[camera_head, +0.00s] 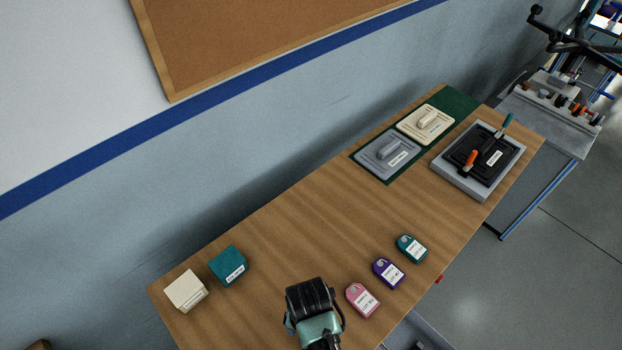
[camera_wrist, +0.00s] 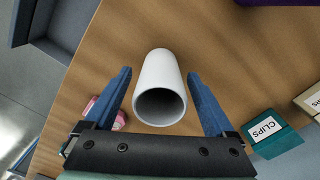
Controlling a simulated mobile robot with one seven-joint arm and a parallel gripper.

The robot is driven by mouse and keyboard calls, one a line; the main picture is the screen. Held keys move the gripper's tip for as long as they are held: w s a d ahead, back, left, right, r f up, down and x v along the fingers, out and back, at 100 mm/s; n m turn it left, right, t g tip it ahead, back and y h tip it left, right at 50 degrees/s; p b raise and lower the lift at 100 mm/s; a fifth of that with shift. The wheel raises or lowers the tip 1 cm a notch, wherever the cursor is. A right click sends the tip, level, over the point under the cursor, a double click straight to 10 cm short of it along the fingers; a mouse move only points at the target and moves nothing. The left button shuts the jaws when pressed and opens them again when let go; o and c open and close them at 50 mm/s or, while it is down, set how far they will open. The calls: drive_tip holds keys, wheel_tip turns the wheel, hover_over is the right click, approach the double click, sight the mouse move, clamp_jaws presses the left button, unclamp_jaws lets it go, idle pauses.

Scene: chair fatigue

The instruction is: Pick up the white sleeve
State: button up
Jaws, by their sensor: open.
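The white sleeve (camera_wrist: 160,75) is a hollow white tube on the wooden table in the wrist view. Its dark open end faces my gripper. My gripper (camera_wrist: 162,80) is open, with one blue finger on each side of the sleeve. Small gaps show between the fingers and the sleeve, so it is not held. In the head view my arm's end (camera_head: 313,310) is over the near part of the table, and the sleeve is hidden there.
On the wooden table (camera_head: 300,225), a teal box (camera_head: 229,266) and a cream box (camera_head: 186,291) stand left of my arm. Pink (camera_head: 363,301), purple (camera_head: 388,273) and teal (camera_head: 412,248) tags lie to its right. A grey tray (camera_head: 467,183) is farther back. The table's middle is clear.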

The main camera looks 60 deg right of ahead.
clamp_jaws()
idle(0.4)
